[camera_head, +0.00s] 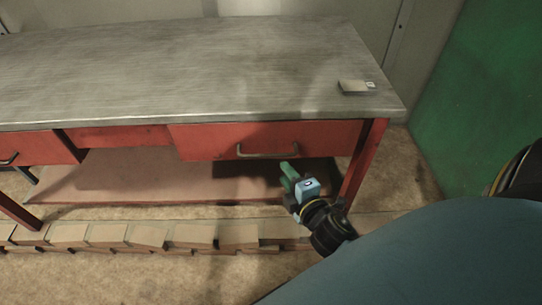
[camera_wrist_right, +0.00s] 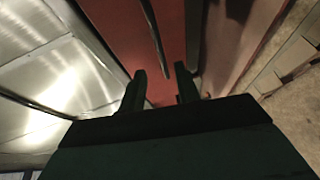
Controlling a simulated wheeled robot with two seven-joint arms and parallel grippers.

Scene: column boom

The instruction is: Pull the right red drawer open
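The right red drawer (camera_head: 210,141) sits under the metal tabletop's front edge, and no gap showing its inside is visible. Its grey bar handle (camera_head: 268,151) is at the middle of its front. My right gripper (camera_head: 287,172) is just below and right of the handle in the head view. In the right wrist view its two fingers (camera_wrist_right: 160,83) are apart with nothing between them. The handle (camera_wrist_right: 153,38) runs ahead of them, lined up with the gap, over the red drawer front (camera_wrist_right: 176,30). My left gripper does not show.
A left red drawer (camera_head: 40,149) and a red right leg (camera_head: 362,160) flank the space. A lower shelf (camera_head: 130,180) lies underneath, with a row of bricks (camera_head: 195,236) in front. A green panel (camera_head: 480,100) stands right.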

